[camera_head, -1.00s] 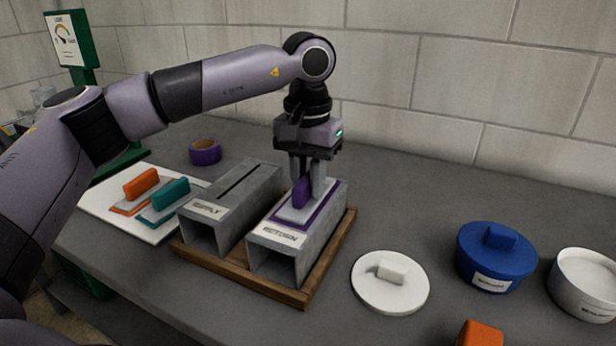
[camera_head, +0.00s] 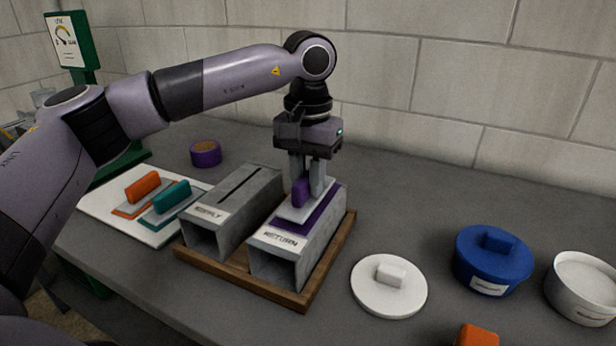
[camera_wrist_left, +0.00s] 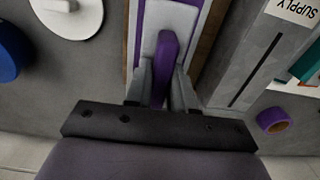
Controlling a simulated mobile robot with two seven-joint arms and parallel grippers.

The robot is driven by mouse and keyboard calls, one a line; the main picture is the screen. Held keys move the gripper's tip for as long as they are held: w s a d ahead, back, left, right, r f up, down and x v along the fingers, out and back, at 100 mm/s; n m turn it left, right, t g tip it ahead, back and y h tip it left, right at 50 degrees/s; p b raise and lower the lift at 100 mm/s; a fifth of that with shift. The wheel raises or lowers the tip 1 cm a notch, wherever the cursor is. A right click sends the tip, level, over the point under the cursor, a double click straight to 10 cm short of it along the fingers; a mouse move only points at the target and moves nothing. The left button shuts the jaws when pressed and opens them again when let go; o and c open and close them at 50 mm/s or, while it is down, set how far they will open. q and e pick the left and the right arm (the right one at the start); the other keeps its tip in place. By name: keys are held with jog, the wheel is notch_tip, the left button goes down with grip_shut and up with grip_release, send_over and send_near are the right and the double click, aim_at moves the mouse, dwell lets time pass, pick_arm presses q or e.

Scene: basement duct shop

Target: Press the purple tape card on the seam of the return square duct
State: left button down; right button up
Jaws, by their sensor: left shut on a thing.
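The return square duct (camera_head: 300,245) is a grey box duct with a "RETURN" label at its near end. A flat purple tape strip (camera_head: 318,216) lies along its top; the seam does not show. The purple tape card's pale plate (camera_head: 296,213) appears slightly raised above the strip, with its purple handle (camera_head: 301,193) upright. My left gripper (camera_head: 307,190) points down and is shut on this handle. In the left wrist view the handle (camera_wrist_left: 165,55) stands between the fingers, with purple strip (camera_wrist_left: 139,35) beside the plate. My right gripper is out of view.
The supply duct (camera_head: 225,205), with an open dark slot, stands left in the same wooden tray (camera_head: 322,285). Orange (camera_head: 142,186) and teal (camera_head: 171,197) cards lie on a white board. A purple roll (camera_head: 205,153) is behind; a white lid (camera_head: 375,292) and blue tub (camera_head: 490,262) stand right.

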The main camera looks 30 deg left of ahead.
aim_at(307, 175)
pick_arm(q)
notch_tip(307, 175, up, 3)
jog(key=shift+f+p, duration=0.1)
jog(key=shift+p, duration=0.75)
jog(key=shift+r+p, duration=1.65)
jog(key=shift+r, duration=0.3)
jog(key=shift+f, duration=0.1)
